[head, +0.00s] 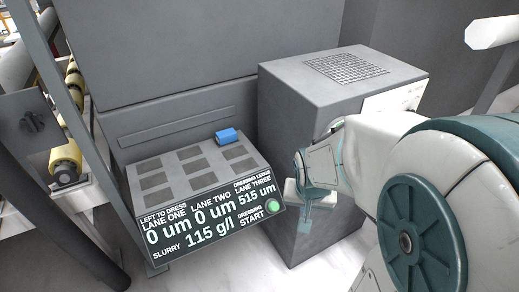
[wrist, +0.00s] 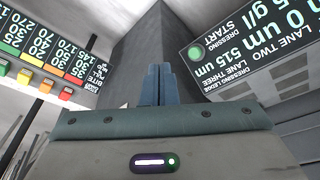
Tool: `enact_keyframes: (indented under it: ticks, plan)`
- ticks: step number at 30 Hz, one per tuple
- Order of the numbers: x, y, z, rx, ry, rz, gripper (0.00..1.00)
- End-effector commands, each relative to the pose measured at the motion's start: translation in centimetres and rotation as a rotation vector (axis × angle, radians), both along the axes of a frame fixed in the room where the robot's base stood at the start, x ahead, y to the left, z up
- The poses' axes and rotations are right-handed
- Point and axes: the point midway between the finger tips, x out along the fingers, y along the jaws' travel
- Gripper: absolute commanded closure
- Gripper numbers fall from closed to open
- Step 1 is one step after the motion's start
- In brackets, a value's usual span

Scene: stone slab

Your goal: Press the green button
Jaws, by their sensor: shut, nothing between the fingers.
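The green button (head: 273,206) is round and sits at the right end of the dark display panel (head: 215,222), beside the words "DRESSING START". In the wrist view the green button (wrist: 196,52) shows up and right of my fingertips. My gripper (head: 304,228) is to the right of the button in the head view, in front of the grey cabinet, apart from the button. In the wrist view my gripper (wrist: 158,72) has its two blue fingers together, with nothing between them.
A grey box cabinet (head: 310,120) with a top grille stands right of the panel. A blue block (head: 228,136) lies on the console's top (head: 170,170). Another panel (wrist: 60,55) with coloured buttons, one green, shows at left in the wrist view.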

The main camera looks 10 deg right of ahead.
Motion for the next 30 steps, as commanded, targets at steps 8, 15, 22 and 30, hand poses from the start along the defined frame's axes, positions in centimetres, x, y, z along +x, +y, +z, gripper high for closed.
enact_keyframes:
  ticks: [8, 15, 22, 30]
  plan:
    - [2.7, -1.5, -7.4, 0.118, -0.048, -0.184, 1.00]
    - [4.8, -1.7, -12.3, 0.296, -0.129, -0.352, 1.00]
    - [6.9, -1.6, -14.9, 0.517, -0.235, -0.529, 1.00]
    - [9.0, -1.7, -15.1, 0.723, -0.345, -0.679, 1.00]
